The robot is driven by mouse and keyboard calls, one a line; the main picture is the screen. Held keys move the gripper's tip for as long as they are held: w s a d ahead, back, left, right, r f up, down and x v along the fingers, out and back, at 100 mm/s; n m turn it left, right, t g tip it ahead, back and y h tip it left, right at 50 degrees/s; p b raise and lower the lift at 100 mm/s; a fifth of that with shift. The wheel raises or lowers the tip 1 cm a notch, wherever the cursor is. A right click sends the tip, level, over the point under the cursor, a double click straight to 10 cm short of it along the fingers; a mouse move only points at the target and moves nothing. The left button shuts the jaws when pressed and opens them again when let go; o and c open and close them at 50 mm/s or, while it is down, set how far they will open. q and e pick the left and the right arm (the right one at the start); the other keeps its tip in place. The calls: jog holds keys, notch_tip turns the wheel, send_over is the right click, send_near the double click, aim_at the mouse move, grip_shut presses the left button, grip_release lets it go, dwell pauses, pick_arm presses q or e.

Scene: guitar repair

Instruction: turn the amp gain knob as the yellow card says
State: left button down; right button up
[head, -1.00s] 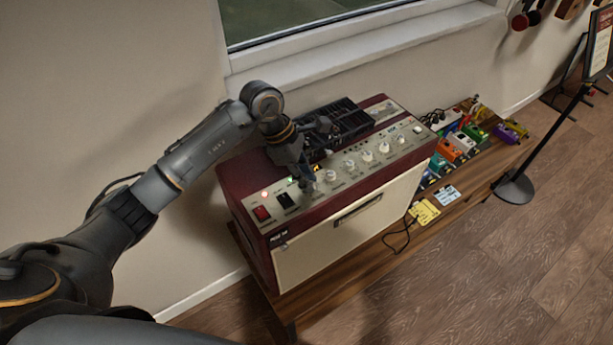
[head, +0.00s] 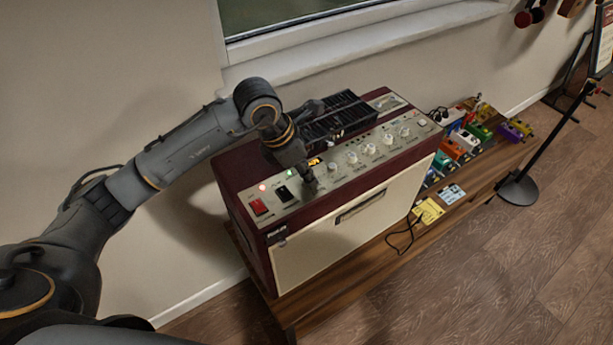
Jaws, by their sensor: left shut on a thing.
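The amp (head: 352,214) is a dark red and cream box standing on a wooden bench. Its sloping top panel carries a red switch (head: 259,207), a black switch (head: 284,194) and a row of pale knobs (head: 351,157). My left gripper (head: 310,185) points down onto the panel just right of the black switch. It is shut on the leftmost knob, presumably the gain knob, which the fingers hide. The yellow card (head: 428,211) lies on the bench right of the amp; its writing is too small to read. My right gripper is not in view.
A black slatted unit (head: 338,115) sits on the amp behind the panel, close to my left wrist. Several coloured pedals (head: 463,141) and a pale blue card (head: 452,194) lie to the right on the bench. A black stand (head: 517,188) is on the floor.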

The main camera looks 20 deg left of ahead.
pick_arm(q)
jog(key=n+b, duration=0.1)
jog(key=n, duration=0.1)
jog(key=n+y+b, duration=0.1)
jog(key=shift+s+d+f+n+t+b, duration=0.15)
jog(key=shift+n+t+b, duration=0.2)
jog(key=shift+n+t, duration=0.05)
jog(key=shift+n+y+b, duration=0.4)
jog(key=shift+n, duration=0.2)
jog(key=c, duration=1.2)
grip_release()
jog(key=v, duration=1.2)
jog(key=shift+s, duration=0.15)
